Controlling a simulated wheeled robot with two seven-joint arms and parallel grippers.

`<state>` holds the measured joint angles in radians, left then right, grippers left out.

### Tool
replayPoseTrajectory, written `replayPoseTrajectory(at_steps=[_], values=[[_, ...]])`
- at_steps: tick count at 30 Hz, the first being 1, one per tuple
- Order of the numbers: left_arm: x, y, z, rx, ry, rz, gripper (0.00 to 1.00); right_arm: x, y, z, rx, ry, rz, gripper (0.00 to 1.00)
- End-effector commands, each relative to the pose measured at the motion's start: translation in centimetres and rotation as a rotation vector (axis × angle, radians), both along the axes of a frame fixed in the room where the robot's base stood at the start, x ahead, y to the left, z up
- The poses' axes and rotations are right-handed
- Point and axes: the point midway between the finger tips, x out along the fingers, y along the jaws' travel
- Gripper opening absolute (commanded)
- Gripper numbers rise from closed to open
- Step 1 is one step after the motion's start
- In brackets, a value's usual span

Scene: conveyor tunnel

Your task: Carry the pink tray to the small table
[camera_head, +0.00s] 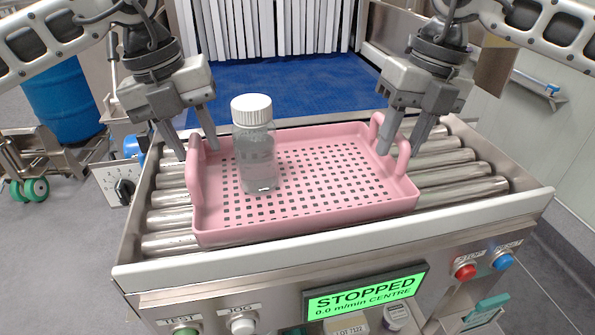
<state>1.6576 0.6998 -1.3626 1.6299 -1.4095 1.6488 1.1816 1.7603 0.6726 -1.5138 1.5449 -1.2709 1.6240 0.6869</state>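The pink tray (300,220) rests level on the conveyor rollers, with a perforated floor and an upright loop handle at each end. A clear bottle with a white cap (256,150) stands upright in its left half. My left gripper (198,153) is open at the left handle (195,185), with a finger to each side of it. My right gripper (399,153) is open at the right handle (404,158), its fingers spread around it. I cannot tell whether any finger touches a handle. No small table is in view.
The metal rollers (465,172) sit in a frame with a white front rail (350,240). A green display (365,296) reads "STOPPED". Behind are a blue belt (300,85) and white strip curtains (265,25). A blue drum (62,100) and a wheeled metal frame (70,158) stand left.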

Motion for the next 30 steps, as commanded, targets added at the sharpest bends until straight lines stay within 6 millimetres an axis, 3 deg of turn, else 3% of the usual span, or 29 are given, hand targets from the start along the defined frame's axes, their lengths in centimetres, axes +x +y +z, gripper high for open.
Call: replayPoseTrajectory(at_steps=[11, 15, 30], values=[[0.02, -0.08, -0.47, -0.001, 0.0, 0.001, 0.36, -0.04, 0.05, -0.52, -0.001, 0.001, 0.0, 0.35], [0.02, -0.09, -0.45, -0.001, 0.0, 0.001, 0.0, -0.03, 0.06, -0.5, -0.001, 0.001, 0.0, 0.0], [0.06, -0.06, 0.31, -0.001, -0.003, 0.002, 0.0, -0.03, 0.03, 0.22, -0.001, 0.0, 0.0, 0.0]])
